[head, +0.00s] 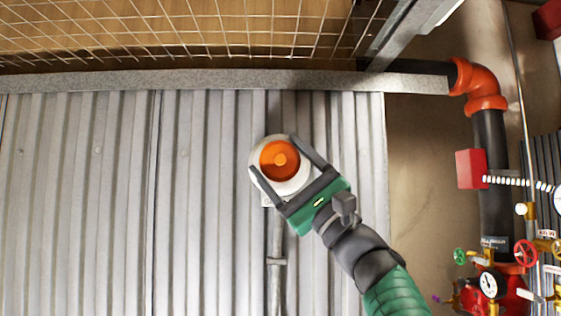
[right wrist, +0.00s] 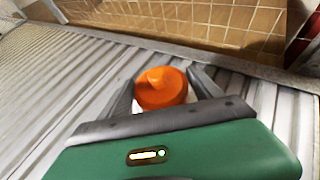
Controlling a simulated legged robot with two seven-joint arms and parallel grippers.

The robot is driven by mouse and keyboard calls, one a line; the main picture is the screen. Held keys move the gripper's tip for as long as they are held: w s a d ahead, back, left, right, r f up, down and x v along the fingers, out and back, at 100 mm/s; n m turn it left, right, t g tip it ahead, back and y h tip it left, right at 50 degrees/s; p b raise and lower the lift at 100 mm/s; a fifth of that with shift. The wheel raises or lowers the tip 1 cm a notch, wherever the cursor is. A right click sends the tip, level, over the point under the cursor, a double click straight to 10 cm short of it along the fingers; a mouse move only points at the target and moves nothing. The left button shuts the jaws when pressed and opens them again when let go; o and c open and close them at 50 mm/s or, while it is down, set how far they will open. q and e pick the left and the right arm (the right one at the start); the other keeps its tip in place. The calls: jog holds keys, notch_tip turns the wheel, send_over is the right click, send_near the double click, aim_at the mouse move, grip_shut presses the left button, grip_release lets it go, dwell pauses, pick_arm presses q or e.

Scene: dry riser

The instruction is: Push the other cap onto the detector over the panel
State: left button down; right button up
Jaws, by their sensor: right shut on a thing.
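My right gripper (head: 273,153) is shut on the cap, with one finger on either side. The white round detector (head: 256,152) shows as a pale ring around the cap in the head view, on the corrugated panel. The cap lines up with the detector, but I cannot tell whether it is seated on it. The cap hides most of the detector. My left gripper is not in view.
The grey corrugated panel (head: 85,200) fills the left and middle. A conduit (head: 276,262) runs down from the detector. A metal rail (head: 200,80) and wire mesh (head: 180,30) lie along the top. Red and black pipework (head: 490,140) with valves and gauges stands at right.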

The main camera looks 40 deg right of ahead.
jog(key=shift+w+d, duration=0.55)
jog(key=shift+w, duration=0.1)
jog(key=o, duration=1.7)
jog(key=shift+s+f, duration=0.1)
jog(key=b+v, duration=1)
jog(key=v, duration=0.6)
jog(key=shift+s+d+f+b, duration=0.1)
jog(key=shift+s+f+b, duration=0.1)
jog(key=shift+f+b, duration=0.1)
